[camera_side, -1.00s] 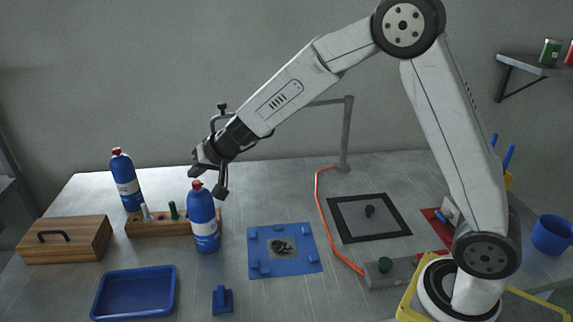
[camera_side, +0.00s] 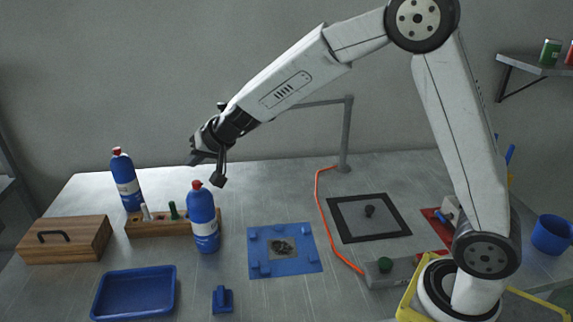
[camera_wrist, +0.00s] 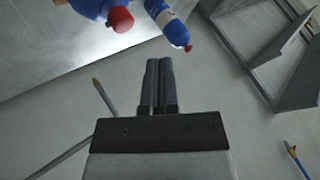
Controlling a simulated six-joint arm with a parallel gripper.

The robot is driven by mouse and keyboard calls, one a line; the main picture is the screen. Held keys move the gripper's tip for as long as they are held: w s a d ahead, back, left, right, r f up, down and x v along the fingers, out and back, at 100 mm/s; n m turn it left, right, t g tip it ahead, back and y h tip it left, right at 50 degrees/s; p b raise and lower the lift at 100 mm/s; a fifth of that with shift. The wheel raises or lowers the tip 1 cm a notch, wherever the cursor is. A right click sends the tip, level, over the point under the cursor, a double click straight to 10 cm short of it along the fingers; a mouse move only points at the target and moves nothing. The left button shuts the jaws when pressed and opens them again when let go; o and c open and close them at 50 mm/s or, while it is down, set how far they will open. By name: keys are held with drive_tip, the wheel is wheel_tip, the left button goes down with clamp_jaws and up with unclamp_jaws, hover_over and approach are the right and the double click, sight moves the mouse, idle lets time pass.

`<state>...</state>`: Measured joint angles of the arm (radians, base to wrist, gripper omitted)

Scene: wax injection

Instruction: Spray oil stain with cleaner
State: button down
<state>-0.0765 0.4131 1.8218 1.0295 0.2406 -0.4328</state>
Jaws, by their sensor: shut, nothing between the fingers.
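Two blue bottles with red caps and white labels stand upright on the table in the side view: a near bottle (camera_side: 204,218) at the front of the wooden rack, and a far bottle (camera_side: 127,180) behind it to the left. A dark stain (camera_side: 282,247) lies in the middle of a blue mat (camera_side: 311,266). My gripper (camera_side: 194,160) is shut and empty, in the air above and behind the near bottle's cap. The wrist view shows its fingers (camera_wrist: 159,72) together, with two red-capped blue bottles (camera_wrist: 172,30) just beyond them.
A wooden rack (camera_side: 140,230) holds small tools. A wooden box (camera_side: 65,240), blue tray (camera_side: 133,293) and small blue block (camera_side: 222,300) are at the left and front.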

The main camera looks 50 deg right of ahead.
sight(200, 183)
drive_tip(key=shift+r, duration=1.85)
drive_tip(key=shift+s, duration=0.1)
drive_tip(key=s+d+f+n+g+h, duration=0.1)
drive_tip(key=s+f, duration=0.3)
drive_tip(key=s, duration=0.5)
drive_tip(key=s+d+f+n+g+h, duration=0.1)
drive_tip(key=s+d+f+n+g, duration=0.1)
drive_tip(key=s, duration=0.7)
drive_tip(key=s+d+f+n+g+h, duration=0.1)
drive_tip(key=s+d+f+g, duration=0.2)
drive_tip(key=s+d+f, duration=0.2)
drive_tip(key=s+f, duration=0.2)
drive_tip(key=s, duration=0.2)
drive_tip(key=shift+s+n, duration=0.3)
drive_tip(key=shift+n, duration=0.1)
